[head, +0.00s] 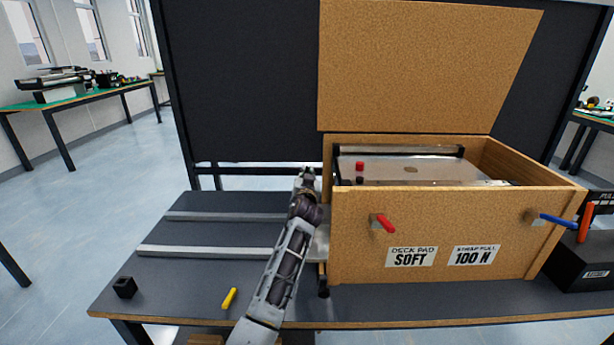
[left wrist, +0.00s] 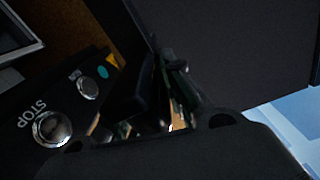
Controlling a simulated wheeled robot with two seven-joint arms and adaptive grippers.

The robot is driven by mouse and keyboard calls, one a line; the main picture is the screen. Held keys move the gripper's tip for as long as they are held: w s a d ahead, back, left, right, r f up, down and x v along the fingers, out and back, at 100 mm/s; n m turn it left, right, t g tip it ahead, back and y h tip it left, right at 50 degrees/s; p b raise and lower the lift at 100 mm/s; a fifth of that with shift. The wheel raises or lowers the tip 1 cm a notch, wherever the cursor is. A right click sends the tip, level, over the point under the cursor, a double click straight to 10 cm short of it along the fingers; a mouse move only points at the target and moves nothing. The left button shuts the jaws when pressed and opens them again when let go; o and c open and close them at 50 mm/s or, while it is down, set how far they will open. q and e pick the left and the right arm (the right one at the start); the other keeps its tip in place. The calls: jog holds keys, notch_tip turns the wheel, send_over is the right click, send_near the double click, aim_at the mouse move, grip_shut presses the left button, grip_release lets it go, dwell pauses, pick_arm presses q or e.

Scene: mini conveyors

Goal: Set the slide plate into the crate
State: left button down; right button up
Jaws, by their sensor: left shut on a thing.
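The slide plate (head: 435,171) is a flat grey metal deck with a dark rear rail. It sits inside the open wooden crate (head: 465,207), its lower part hidden by the front wall. A red knob and a black knob show at its left end. My left gripper (head: 307,173) is at the crate's left wall, shut; its fingers are small and dark. In the left wrist view, the dark fingers (left wrist: 155,95) are beside a black panel (left wrist: 72,112) with a STOP button. The exact grip is hard to see. My right gripper is out of view.
The crate lid (head: 425,65) stands open at the back. Red and blue handles stick out in front. Two rails (head: 210,252) lie on the table at left, with a black cube (head: 125,287) and a yellow stick (head: 229,298) near the front. A black box (head: 580,262) stands at right.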

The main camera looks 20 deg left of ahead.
pick_arm(q)
jog(key=shift+d+f, duration=0.15)
jog(key=shift+f, duration=0.4)
jog(key=c, duration=1.6)
grip_release()
jog(key=shift+o, duration=0.7)
jog(key=shift+r, duration=0.25)
notch_tip(320, 180, up, 11)
jog(key=shift+f, duration=0.2)
